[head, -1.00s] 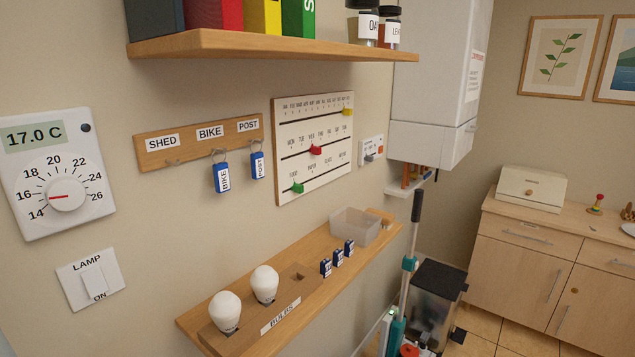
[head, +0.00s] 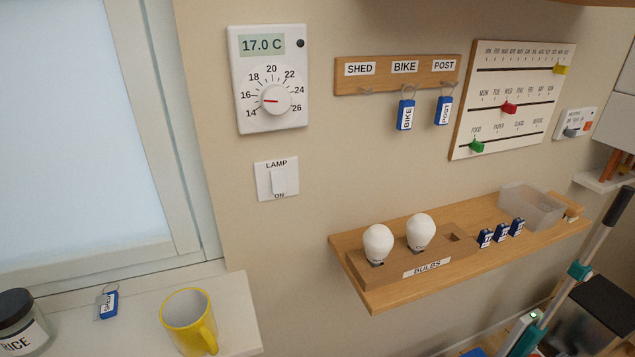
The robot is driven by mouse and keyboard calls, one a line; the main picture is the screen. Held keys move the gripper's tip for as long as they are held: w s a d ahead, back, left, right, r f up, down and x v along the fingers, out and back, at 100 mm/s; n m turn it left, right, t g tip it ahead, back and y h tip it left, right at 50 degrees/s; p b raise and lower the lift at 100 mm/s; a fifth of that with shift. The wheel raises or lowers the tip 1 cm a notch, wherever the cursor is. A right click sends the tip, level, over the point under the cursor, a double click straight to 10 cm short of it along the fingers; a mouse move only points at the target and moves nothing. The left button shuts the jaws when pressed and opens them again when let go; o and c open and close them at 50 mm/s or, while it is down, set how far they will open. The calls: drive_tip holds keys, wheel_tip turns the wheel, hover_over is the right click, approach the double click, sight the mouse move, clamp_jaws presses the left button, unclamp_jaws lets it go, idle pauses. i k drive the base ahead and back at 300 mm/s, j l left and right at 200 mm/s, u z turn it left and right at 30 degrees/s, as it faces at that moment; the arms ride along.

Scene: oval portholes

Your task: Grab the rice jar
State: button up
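The rice jar (head: 22,325) stands at the lower left corner, on the white window sill (head: 238,312). It is a clear jar with a dark lid and a white label reading RICE. The left and bottom of the jar are cut off by the picture edge. My gripper is not in view.
A blue key tag (head: 108,305) lies just right of the jar, then a yellow mug (head: 189,322). The window (head: 80,130) is behind. A wooden shelf (head: 380,299) with bulbs juts from the wall at right. A teal-handled tool (head: 578,270) leans at far right.

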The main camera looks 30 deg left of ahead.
sight(26, 331)
drive_tip(key=u, duration=2.05)
drive_tip(key=i+l+u, duration=0.1)
drive_tip(key=u, duration=0.7)
